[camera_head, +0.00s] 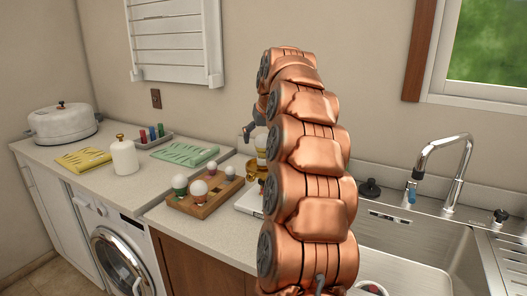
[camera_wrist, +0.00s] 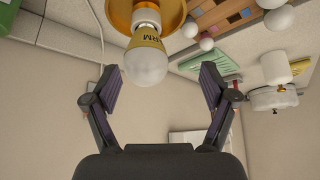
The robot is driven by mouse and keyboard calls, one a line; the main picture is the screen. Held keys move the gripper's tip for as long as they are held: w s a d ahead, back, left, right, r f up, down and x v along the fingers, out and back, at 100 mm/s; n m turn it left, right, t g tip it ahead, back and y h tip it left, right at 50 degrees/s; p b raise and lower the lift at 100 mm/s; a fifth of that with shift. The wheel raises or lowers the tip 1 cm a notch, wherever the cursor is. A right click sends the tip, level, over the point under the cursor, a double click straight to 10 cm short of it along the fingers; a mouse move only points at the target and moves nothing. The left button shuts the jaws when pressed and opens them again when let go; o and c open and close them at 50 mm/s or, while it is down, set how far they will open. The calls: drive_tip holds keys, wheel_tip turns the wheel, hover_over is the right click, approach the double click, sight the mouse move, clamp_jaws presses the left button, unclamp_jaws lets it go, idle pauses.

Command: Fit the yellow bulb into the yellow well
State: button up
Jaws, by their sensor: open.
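The yellow bulb, with a white globe (camera_wrist: 146,66) and a yellow band lettered "WARM", stands base-first in or over a gold-yellow round well (camera_wrist: 174,14). I cannot tell how deep its base sits. My gripper (camera_wrist: 157,78) is open, with its dark fingers on either side of the bulb's globe and a visible gap to each. In the head view, part of the bulb (camera_head: 261,142) and the gold well (camera_head: 251,171) show just left of my copper arm, which hides the rest and most of the gripper.
A wooden tray (camera_head: 222,196) with several bulbs stands left of the well. The sink (camera_head: 405,245) is at right.

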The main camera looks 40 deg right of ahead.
sight(264, 138)
drive_tip(key=shift+d, duration=0.85)
drive_tip(key=shift+p+x, duration=0.3)
drive_tip(key=shift+x, duration=0.8)
drive_tip(key=shift+w+d+f, duration=0.2)
drive_tip(key=shift+w+d, duration=0.05)
drive_tip(key=shift+w, duration=0.05)
drive_tip(key=shift+d+p+x, duration=0.2)
drive_tip(key=shift+p+x, duration=0.6)
drive_tip(key=shift+x, duration=1.45)
drive_tip(key=shift+w+r, duration=0.15)
drive_tip(key=c, duration=1.2)
drive_tip(key=shift+c, duration=0.2)
drive_tip(key=shift+r, duration=0.15)
